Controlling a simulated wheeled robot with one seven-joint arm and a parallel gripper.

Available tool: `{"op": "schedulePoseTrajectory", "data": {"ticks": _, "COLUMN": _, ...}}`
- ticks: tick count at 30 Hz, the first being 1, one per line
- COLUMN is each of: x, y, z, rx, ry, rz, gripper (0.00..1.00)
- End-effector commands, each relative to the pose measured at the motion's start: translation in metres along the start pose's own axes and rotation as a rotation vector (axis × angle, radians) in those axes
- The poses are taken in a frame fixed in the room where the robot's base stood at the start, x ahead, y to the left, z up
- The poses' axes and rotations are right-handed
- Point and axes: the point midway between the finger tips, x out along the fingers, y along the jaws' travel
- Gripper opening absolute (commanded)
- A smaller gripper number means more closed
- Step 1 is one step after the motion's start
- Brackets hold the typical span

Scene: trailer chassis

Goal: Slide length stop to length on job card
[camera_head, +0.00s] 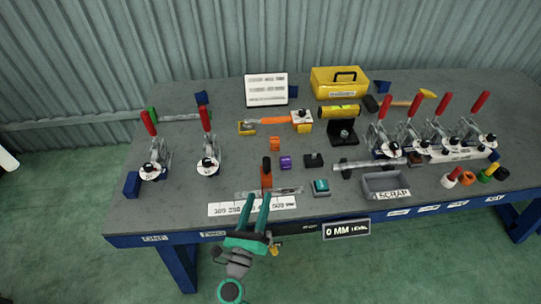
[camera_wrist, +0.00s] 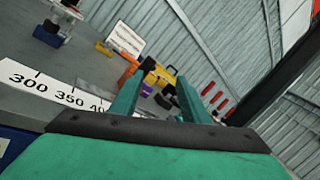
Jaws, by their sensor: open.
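An orange-red block with an upright dark knob (camera_head: 266,174), which looks like the length stop, stands on a metal rail (camera_head: 290,190) behind the white number scale (camera_head: 252,206). The scale also shows in the wrist view (camera_wrist: 55,92), with 300 and 350 readable. A white card with printed lines (camera_head: 266,90), probably the job card, stands at the back; its text is too small to read. It also shows in the wrist view (camera_wrist: 125,38). My gripper (camera_head: 257,198) is open and empty, its teal fingers pointing toward the stop from the table's front edge.
Toggle clamps with red handles stand at left (camera_head: 208,160) and right (camera_head: 440,135). A grey scrap bin (camera_head: 384,197), a teal-topped block (camera_head: 321,187) and a purple block (camera_head: 285,162) lie right of the stop. A yellow toolbox (camera_head: 338,80) stands behind.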

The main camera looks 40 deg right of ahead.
Motion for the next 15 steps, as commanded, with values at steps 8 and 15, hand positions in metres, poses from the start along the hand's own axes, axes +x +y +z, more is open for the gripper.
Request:
{"op": "schedulePoseTrajectory", "data": {"ticks": 8, "x": 0.072, "y": 0.021, "z": -0.002, "rx": 0.455, "ry": 0.161, "rz": -0.043, "gripper": 0.42}}
{"op": "schedulePoseTrajectory", "data": {"ticks": 15, "x": 0.092, "y": 0.028, "z": -0.003, "rx": 0.565, "ry": 0.203, "rz": -0.05, "gripper": 0.42}}
